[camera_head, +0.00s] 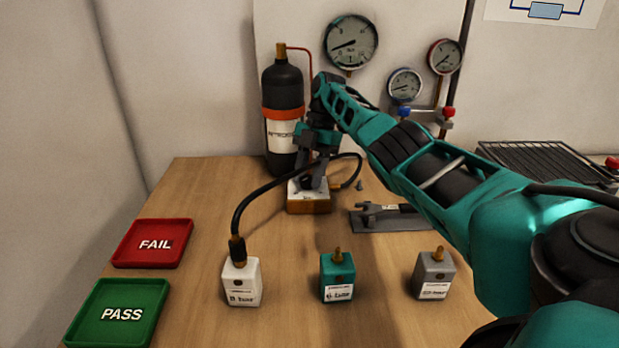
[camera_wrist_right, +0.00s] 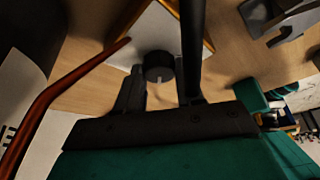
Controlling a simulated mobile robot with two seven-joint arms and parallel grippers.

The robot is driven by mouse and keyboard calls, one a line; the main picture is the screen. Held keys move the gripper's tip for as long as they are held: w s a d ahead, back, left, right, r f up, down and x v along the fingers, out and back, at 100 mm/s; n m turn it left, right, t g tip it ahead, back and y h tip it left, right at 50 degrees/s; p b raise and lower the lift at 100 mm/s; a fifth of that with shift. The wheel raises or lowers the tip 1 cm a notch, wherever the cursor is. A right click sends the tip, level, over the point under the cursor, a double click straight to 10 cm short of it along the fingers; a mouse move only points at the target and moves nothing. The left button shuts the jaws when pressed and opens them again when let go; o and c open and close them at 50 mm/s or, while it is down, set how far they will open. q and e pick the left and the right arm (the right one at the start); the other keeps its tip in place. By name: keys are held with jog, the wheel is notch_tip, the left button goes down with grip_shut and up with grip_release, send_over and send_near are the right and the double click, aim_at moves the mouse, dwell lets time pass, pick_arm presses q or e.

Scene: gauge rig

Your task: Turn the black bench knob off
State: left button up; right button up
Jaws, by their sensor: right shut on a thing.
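The black bench knob (camera_wrist_right: 158,66) sits on top of a small box (camera_head: 309,205) with a white top and wooden sides, on the bench. In the head view my right gripper (camera_head: 312,183) reaches down onto the box from above and largely hides the knob. In the right wrist view the gripper's fingers (camera_wrist_right: 160,80) stand on either side of the knob, shut on it. The knob's mark is too small to read. My left gripper is in neither view.
A black gas bottle (camera_head: 283,95) stands close behind the box. A black hose (camera_head: 262,190) runs from the box to a white block (camera_head: 242,282). Teal (camera_head: 337,276) and grey (camera_head: 434,273) blocks stand in front. Red (camera_head: 153,243) and green (camera_head: 118,312) trays lie left.

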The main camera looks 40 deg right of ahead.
aim_at(309, 177)
dwell(0.5)
jog(key=o, duration=1)
jog(key=shift+o, duration=0.2)
notch_tip(309, 177, up, 7)
jog(key=shift+f+p, duration=0.15)
jog(key=shift+p, duration=0.35)
notch_tip(309, 177, up, 13)
jog(key=p, duration=0.7)
